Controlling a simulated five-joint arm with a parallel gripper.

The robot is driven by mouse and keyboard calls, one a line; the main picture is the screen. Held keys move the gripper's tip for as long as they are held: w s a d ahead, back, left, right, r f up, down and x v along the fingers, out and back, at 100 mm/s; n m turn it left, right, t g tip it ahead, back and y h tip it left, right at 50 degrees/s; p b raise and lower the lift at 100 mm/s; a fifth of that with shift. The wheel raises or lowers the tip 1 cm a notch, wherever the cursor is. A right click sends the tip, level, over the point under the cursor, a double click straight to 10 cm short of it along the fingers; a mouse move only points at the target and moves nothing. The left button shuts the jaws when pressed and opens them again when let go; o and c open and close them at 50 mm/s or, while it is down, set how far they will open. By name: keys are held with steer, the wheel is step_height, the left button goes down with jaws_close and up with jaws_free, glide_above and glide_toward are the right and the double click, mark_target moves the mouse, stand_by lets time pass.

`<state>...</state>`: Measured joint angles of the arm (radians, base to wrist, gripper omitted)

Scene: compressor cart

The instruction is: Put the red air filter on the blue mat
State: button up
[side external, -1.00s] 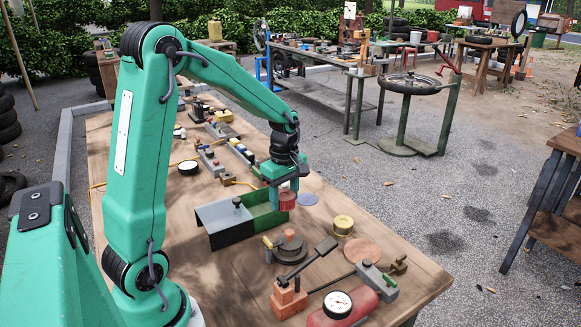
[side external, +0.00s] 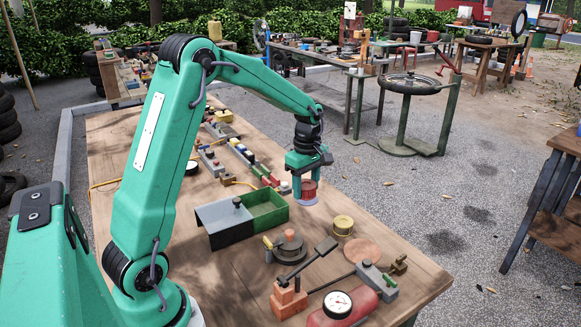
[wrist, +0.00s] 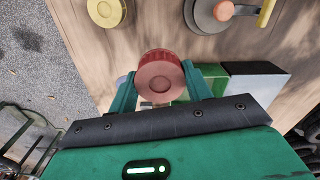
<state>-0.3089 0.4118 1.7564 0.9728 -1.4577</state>
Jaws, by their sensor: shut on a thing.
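The red air filter (side external: 308,191) is a short ribbed red cylinder, held upright between the fingers of my gripper (side external: 306,182). In the wrist view the red filter (wrist: 160,78) sits between the two green fingertips of my gripper (wrist: 160,88), which are shut on it. The blue mat (side external: 303,202) is a small round disc on the bench, mostly hidden behind and below the filter in the side view. Only a pale sliver of the mat (wrist: 121,80) shows in the wrist view. I cannot tell whether the filter touches the mat.
A two-part tray with a grey half (side external: 222,222) and a green half (side external: 268,219) stands left of the filter. A yellow round part (side external: 343,224), a round copper-coloured disc (side external: 362,250) and a dark clamp fixture (side external: 290,246) lie nearer the front. The bench's right edge is close.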

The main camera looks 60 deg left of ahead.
steer(key=w, duration=0.7)
steer(key=shift+w+f, duration=0.25)
steer(key=shift+w, duration=0.05)
steer(key=a+f, duration=0.2)
steer(key=a, duration=0.1)
steer(key=a+f, duration=0.2)
steer(key=a, duration=0.2)
steer(key=w+a+f, duration=0.1)
steer(key=a+f, duration=0.2)
steer(key=a, duration=0.1)
steer(key=shift+a, duration=0.25)
steer(key=shift+f, duration=2)
steer(key=shift+f, duration=0.2)
steer(key=o, duration=1)
steer(key=shift+o, duration=0.2)
steer(key=shift+r, duration=0.15)
